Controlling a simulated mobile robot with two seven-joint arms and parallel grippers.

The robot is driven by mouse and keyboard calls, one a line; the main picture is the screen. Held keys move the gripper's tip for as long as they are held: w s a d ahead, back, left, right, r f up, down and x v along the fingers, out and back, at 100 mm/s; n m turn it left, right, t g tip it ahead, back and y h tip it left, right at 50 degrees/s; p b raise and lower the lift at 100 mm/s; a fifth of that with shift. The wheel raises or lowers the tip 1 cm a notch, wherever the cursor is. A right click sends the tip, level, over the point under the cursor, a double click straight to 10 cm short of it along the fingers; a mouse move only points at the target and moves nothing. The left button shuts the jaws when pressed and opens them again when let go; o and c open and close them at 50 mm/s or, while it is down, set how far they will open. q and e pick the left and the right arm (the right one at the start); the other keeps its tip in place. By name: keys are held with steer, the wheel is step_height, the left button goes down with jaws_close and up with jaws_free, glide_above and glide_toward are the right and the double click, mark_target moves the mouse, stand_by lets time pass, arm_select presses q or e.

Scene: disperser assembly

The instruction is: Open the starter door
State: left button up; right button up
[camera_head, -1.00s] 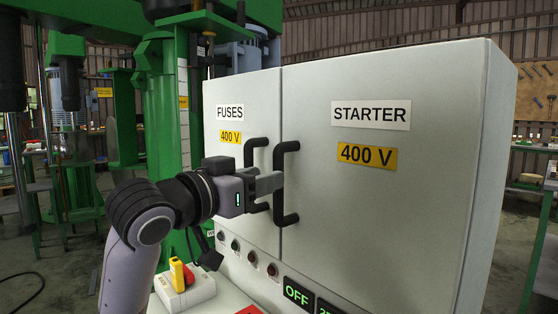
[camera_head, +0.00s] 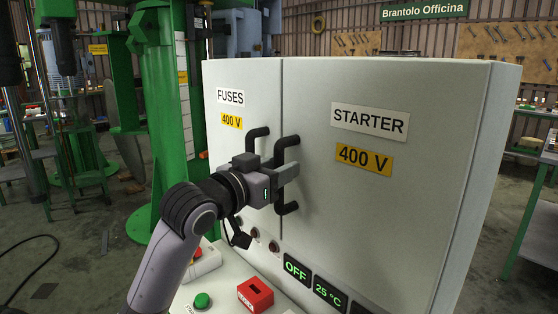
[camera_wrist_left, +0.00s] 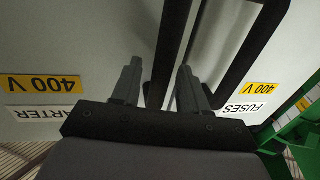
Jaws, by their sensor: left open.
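The starter door (camera_head: 400,220) is the right, wide grey door of the cabinet, labelled STARTER 400 V. It looks shut, flush with the fuses door (camera_head: 225,150). Its black bar handle (camera_head: 279,153) stands near the seam between the doors. My left gripper (camera_head: 284,174) is at this handle, its fingers level with the bar's middle. In the left wrist view the open fingers (camera_wrist_left: 158,85) stand on either side of a dark bar (camera_wrist_left: 172,40), which appears to be the starter handle; contact cannot be told. My right gripper is out of view.
The fuses door's handle (camera_head: 252,142) is close on the left of my gripper. Below are an OFF display (camera_head: 297,268), a red box (camera_head: 255,294) and a green button (camera_head: 202,300). A green machine column (camera_head: 165,120) stands left of the cabinet.

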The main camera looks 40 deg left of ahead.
arm_select(q)
steer(key=shift+w, duration=0.3)
jaws_close()
steer(key=shift+s, duration=0.2)
